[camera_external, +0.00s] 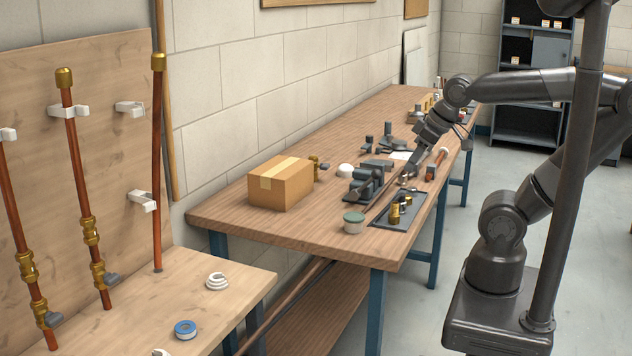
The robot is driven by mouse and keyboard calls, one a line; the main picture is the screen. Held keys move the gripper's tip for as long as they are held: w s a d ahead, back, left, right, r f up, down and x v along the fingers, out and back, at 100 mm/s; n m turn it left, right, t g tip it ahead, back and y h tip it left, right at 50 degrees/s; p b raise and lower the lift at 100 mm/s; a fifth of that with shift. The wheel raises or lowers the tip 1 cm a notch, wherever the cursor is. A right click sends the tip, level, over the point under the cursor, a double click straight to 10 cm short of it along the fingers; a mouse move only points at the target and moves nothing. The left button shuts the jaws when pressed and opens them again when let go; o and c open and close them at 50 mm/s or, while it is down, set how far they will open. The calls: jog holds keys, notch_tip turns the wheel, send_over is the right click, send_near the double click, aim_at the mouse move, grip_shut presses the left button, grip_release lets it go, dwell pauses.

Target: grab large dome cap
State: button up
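A small white dome-shaped piece (346,170) lies on the long wooden workbench (335,250), right of the cardboard box; it looks like a dome cap, but its size and kind are hard to tell. My gripper (408,174) reaches down over the right part of the bench, among dark tools and small fittings. It is to the right of the white dome and apart from it. The fingers are dark and small here, so I cannot tell whether they are open or shut, or whether they hold anything.
A cardboard box (281,183) stands near the bench's left end. A green-lidded jar (354,223) and a dark tray (384,219) with brass fittings are at the front. Dark tools (366,184) crowd the middle. Copper pipes (85,190) stand upright at left. The bench's front left corner is clear.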

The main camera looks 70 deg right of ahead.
jog(key=shift+o, duration=0.4)
jog(key=o, duration=1)
jog(key=shift+c, duration=0.2)
jog(key=w+d+r, duration=0.1)
jog(key=w+d, duration=0.2)
jog(key=w, duration=0.4)
jog(key=w+d+r, duration=0.2)
jog(key=w+d, duration=0.2)
jog(key=w, duration=0.3)
jog(key=t, duration=0.1)
send_over(347, 165)
jog(key=s, duration=0.5)
notch_tip(347, 165, down, 18)
jog(key=x, duration=1)
jog(key=shift+w+d+f, duration=0.1)
